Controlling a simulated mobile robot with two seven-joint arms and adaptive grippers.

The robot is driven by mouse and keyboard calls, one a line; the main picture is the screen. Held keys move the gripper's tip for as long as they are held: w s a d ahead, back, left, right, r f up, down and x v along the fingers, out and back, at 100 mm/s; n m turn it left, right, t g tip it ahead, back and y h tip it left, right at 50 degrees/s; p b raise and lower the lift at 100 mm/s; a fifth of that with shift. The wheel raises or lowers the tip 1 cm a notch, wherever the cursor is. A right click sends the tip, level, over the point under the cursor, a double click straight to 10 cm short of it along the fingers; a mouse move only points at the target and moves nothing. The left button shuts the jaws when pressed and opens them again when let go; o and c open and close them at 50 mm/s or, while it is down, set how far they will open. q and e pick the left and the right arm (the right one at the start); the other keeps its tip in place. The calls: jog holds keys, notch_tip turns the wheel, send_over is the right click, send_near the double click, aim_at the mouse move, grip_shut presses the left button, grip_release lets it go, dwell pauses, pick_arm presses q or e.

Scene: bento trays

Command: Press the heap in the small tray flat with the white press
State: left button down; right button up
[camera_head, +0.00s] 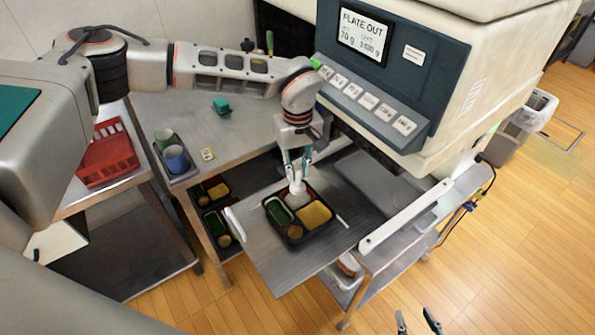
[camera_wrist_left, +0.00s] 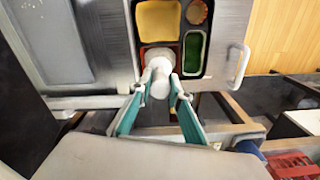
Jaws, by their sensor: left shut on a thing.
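My left gripper (camera_head: 298,176) is shut on the white press (camera_head: 296,188), over the back of a black compartment tray (camera_head: 283,233). In the left wrist view, the press (camera_wrist_left: 160,84) stands between the teal fingers (camera_wrist_left: 160,97). Its far end is over a reddish compartment (camera_wrist_left: 149,52), where some pale stuff shows. The heap is mostly hidden by the press, and I cannot tell whether they touch. The other compartments hold a yellow filling (camera_head: 314,215), a green one (camera_head: 277,211) and a round brown one (camera_head: 295,231). My right gripper (camera_head: 417,321) is open and empty at the bottom edge.
The tray sits on a metal shelf (camera_head: 280,272) below the machine (camera_head: 390,70), with a white handle (camera_head: 234,224) at left. More filled trays (camera_head: 212,190) lie lower left. Cups (camera_head: 175,158), a teal block (camera_head: 221,106) and a red basket (camera_head: 106,153) stand further left.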

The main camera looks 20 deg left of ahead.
pick_arm(q)
jog(key=shift+r+p, duration=0.9)
jog(key=shift+r, duration=0.5)
jog(key=shift+r+p, duration=0.65)
jog(key=shift+r, duration=0.25)
